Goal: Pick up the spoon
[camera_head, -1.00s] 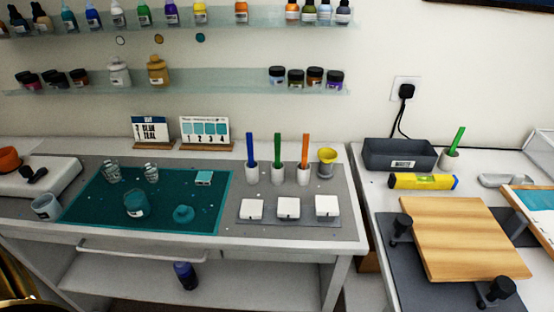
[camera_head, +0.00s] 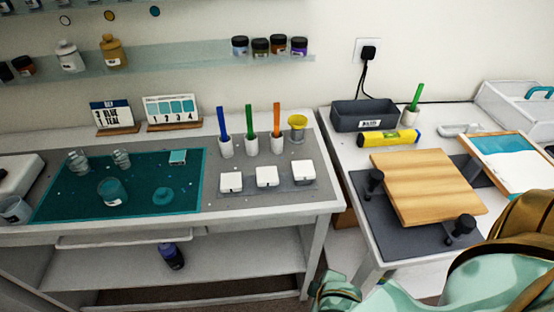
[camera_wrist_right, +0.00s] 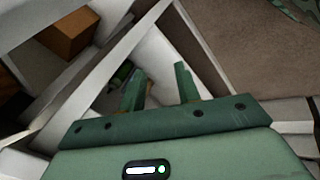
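No spoon bowl can be made out. Upright coloured handles stand in white cups: a blue handle (camera_head: 222,122), a green handle (camera_head: 249,120) and an orange handle (camera_head: 277,118) on the left bench, and another green handle (camera_head: 415,96) on the right bench. Their lower ends are hidden in the cups, so I cannot tell which is a spoon. My right gripper (camera_wrist_right: 159,82) is open and empty in the right wrist view, low beside white furniture panels above brown floor. In the head view my right arm fills the lower right corner, below the benches. My left gripper is out of view.
Near the handles are a yellow cup (camera_head: 297,122) and white square blocks (camera_head: 267,176). A teal mat (camera_head: 120,205) holds glasses and a teal jar. On the right bench are a dark bin (camera_head: 350,121), a yellow level (camera_head: 388,138) and a clamped wooden board (camera_head: 430,180).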

